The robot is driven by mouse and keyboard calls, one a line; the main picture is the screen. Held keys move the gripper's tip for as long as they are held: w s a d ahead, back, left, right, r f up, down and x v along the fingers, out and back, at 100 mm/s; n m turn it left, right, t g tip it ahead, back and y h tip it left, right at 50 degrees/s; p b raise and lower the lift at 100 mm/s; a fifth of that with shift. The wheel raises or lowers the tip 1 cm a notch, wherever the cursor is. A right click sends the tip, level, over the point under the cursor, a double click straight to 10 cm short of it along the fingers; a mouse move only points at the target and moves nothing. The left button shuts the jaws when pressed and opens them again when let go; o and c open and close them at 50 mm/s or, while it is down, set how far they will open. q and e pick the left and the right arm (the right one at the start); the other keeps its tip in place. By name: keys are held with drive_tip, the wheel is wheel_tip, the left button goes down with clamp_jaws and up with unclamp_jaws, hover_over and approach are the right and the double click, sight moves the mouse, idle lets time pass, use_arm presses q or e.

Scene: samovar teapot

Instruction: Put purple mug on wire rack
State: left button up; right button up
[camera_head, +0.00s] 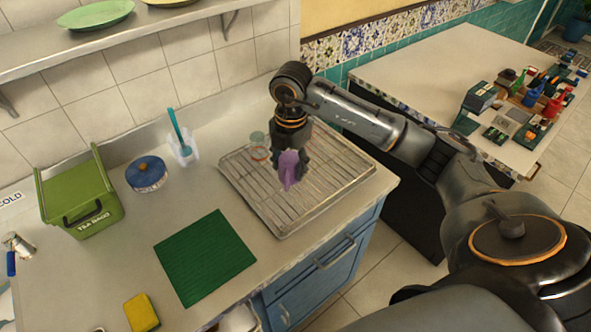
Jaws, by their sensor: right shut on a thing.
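The purple mug (289,172) is in the grasp of my right gripper (290,160), which is shut on it and points down. The mug is over the wire rack (335,187), near the rack's middle. I cannot tell whether its base touches the wires or hangs just above them. The gripper's dark fingers hide part of the mug. My left gripper is not in view.
A clear glass (258,148) stands at the rack's upper left edge. A blue lidded pot (146,174), a holder with a teal brush (183,150), a green box (80,198), a green mat (205,257) and a yellow sponge (141,312) are on the counter. The rack's right half is clear.

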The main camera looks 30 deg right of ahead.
drive_tip(key=d+f, duration=0.1)
drive_tip(key=w+d+f, duration=0.1)
drive_tip(key=f, duration=0.1)
drive_tip(key=shift+w+d+f+p, duration=0.15)
drive_tip(key=shift+w+f+p, duration=0.05)
drive_tip(key=shift+p, duration=0.2)
drive_tip(key=f, duration=0.1)
drive_tip(key=f+p, duration=0.1)
drive_tip(key=f, duration=0.1)
drive_tip(key=shift+w+d+p, duration=0.1)
drive_tip(key=shift+d+p, duration=0.15)
drive_tip(key=shift+p, duration=0.15)
drive_tip(key=shift+f, duration=0.3)
drive_tip(key=shift+f, duration=0.25)
drive_tip(key=o, duration=1.2)
drive_tip(key=shift+r, duration=0.1)
